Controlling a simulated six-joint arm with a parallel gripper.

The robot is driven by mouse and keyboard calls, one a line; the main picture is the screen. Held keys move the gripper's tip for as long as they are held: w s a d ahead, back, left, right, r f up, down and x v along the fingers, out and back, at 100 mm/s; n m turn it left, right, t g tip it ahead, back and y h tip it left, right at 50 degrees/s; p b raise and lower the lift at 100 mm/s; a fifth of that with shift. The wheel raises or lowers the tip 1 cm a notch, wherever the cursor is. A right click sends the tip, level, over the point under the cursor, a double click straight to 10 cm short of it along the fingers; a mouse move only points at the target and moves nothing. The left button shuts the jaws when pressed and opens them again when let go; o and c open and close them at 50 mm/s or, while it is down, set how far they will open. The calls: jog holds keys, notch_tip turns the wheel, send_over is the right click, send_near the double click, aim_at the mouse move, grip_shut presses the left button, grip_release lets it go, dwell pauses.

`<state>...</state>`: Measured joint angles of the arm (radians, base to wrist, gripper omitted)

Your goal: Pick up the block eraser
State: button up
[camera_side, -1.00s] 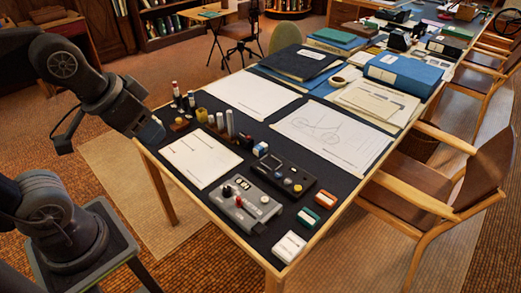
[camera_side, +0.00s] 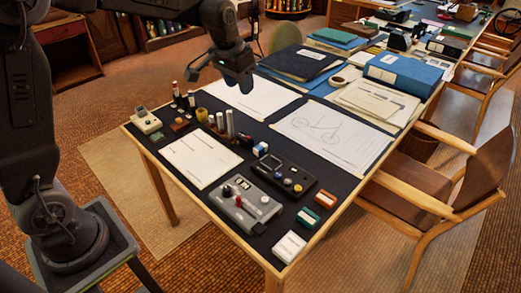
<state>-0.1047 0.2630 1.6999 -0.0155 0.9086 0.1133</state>
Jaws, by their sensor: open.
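My gripper (camera_side: 221,82) is open and empty, pointing down above the far left part of the drafting table. It is well apart from the small blocks near the table's front. A white block (camera_side: 289,247) lies at the front corner. A green-and-white block (camera_side: 308,217) and an orange-and-white block (camera_side: 326,199) lie behind it along the right edge. A small blue-and-white block (camera_side: 261,149) sits near the table's middle. I cannot tell from this view which of these is the block eraser.
A grey control box (camera_side: 240,205) and a black box (camera_side: 283,177) stand close to the blocks. Upright cylinders (camera_side: 229,123) and a beige device (camera_side: 146,120) stand to the left. White sheets (camera_side: 335,133), folders and a blue box file (camera_side: 403,72) lie farther back.

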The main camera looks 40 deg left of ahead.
jog(key=w+a+f+g, duration=0.1)
jog(key=w+a+f, duration=0.2)
jog(key=w+f, duration=0.6)
send_over(260, 146)
jog(key=shift+g, duration=0.3)
notch_tip(260, 146, down, 18)
jog(key=shift+d+r, duration=0.1)
jog(key=shift+r, duration=0.15)
jog(key=shift+f, duration=2.85)
jog(key=shift+c, duration=0.3)
jog(key=c, duration=0.6)
